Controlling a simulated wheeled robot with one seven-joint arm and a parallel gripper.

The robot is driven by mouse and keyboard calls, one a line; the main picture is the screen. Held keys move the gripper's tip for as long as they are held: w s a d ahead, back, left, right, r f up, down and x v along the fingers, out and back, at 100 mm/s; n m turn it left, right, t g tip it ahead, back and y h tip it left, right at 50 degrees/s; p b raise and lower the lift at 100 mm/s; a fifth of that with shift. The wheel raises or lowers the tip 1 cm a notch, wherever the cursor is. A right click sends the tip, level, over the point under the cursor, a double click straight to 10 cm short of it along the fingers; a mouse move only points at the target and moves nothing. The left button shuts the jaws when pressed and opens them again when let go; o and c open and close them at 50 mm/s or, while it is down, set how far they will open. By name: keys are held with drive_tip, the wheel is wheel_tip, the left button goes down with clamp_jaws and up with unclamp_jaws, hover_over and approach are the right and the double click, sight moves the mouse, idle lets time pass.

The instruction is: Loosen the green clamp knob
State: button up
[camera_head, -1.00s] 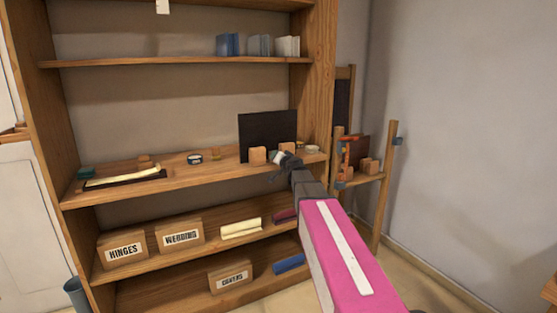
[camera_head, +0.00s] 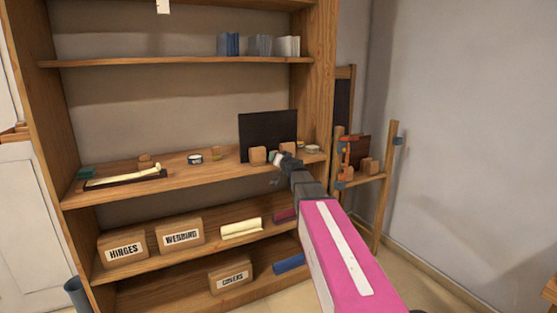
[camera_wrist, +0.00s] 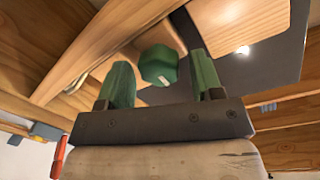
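The green clamp knob (camera_wrist: 158,66) is a faceted green knob with a small pale mark, seen in the wrist view. It stands in front of a wooden block, near a dark panel. My gripper (camera_wrist: 160,58) is open, with one green finger on each side of the knob in the picture. Gaps show between the knob and both fingers, and I cannot tell whether the knob is as deep as the fingertips. In the head view my gripper (camera_head: 279,170) is at the middle shelf, in front of the wooden blocks, and largely covers the knob.
The dark upright panel (camera_head: 267,135) stands behind the wooden block (camera_head: 257,155) on the shelf. A round tin (camera_head: 195,159) and a long tray (camera_head: 125,180) lie to the left. A wooden rack (camera_head: 362,182) with an orange-red tool stands right of the bookcase. Bare shelf lies left of my gripper.

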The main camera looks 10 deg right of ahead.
drive_tip(key=shift+o, duration=0.2)
drive_tip(key=v, duration=1)
drive_tip(key=shift+s, duration=0.4)
drive_tip(key=shift+d, duration=0.1)
